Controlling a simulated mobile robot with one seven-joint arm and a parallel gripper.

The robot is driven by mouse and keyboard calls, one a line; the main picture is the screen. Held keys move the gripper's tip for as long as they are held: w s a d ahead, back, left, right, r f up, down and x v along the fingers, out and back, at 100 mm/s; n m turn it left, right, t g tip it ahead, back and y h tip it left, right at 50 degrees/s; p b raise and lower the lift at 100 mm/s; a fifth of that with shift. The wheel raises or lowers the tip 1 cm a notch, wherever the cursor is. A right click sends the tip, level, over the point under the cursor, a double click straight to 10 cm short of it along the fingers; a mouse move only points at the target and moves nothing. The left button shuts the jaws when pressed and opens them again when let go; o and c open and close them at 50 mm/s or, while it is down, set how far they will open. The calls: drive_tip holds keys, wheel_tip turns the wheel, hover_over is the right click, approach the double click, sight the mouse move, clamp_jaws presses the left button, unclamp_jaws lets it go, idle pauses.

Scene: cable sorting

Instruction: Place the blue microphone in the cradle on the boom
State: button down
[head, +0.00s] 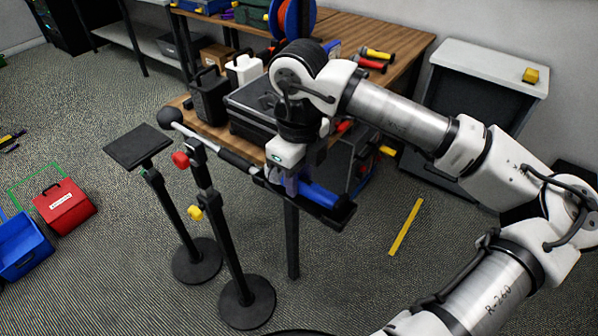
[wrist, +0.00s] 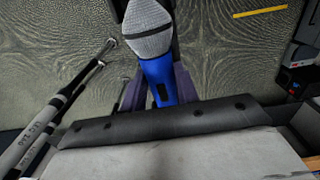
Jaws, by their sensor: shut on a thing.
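The blue microphone with a grey mesh head (wrist: 160,68) is between the two fingers of my gripper (wrist: 157,90) in the wrist view. My gripper is shut on its blue body. In the head view, my gripper (head: 288,185) is above the floor in front of the workbench, with blue (head: 320,197) showing at its right. The boom (head: 228,156) slants from a black ball at upper left down to my gripper.
Two round-based black stands (head: 247,300) (head: 195,262) are on the floor, left of my gripper; one has a flat black top. A wooden workbench (head: 395,42) carries a black case (head: 250,110) and cans behind. A red box (head: 64,206) is at left.

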drive_tip(key=shift+f+b, duration=0.3)
drive_tip(key=shift+b, duration=0.05)
drive_tip(key=c, duration=1.1)
unclamp_jaws()
drive_tip(key=shift+r, duration=0.1)
drive_tip(key=shift+o, duration=0.2)
drive_tip(key=shift+r, duration=0.15)
wheel_tip(320, 180, up, 12)
drive_tip(key=b, duration=0.1)
